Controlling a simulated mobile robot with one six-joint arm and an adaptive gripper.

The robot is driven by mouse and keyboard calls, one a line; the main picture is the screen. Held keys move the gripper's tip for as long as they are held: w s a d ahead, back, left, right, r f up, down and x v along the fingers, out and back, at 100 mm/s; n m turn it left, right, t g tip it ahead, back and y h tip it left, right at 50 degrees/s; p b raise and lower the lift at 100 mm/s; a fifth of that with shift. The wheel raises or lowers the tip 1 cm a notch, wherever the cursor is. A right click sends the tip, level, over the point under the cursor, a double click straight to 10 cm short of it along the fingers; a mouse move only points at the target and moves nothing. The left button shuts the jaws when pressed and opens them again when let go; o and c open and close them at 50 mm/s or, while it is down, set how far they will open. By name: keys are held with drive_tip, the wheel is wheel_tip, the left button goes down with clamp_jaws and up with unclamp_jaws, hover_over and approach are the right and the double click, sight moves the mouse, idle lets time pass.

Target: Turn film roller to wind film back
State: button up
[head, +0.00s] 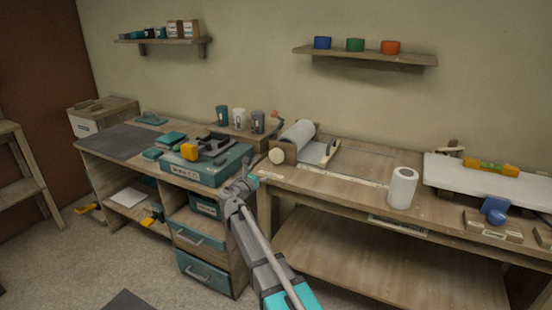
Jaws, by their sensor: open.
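The film roller (298,134), a pale roll in a wooden holder, sits at the left end of the right-hand workbench. A round pale knob (276,156) is on its near end, and a sheet of film (318,153) lies to its right. My gripper (245,172) is open, in front of the bench's left end, left of and below the knob in the picture. It appears apart from the roller, and no object shows in it. Its fingertips are small and partly hard to make out.
A teal case (195,169) with tools on top stands left of my gripper. A white paper roll (402,187) stands upright on the right-hand workbench (345,186). A white board (480,180) and a blue knob-like item (494,210) lie farther right. The bench front between them is mostly clear.

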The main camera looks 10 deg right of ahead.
sight(274, 158)
drive_tip(key=x, duration=1.2)
drive_tip(key=shift+w+d, duration=0.15)
drive_tip(key=shift+w, duration=0.1)
drive_tip(key=c, duration=0.8)
drive_tip(key=shift+c, duration=0.2)
drive_tip(key=shift+m, duration=0.5)
drive_tip(key=m, duration=0.5)
drive_tip(key=shift+w, duration=0.1)
drive_tip(key=m, duration=0.6)
drive_tip(key=shift+r+m, duration=0.1)
drive_tip(key=shift+m, duration=0.3)
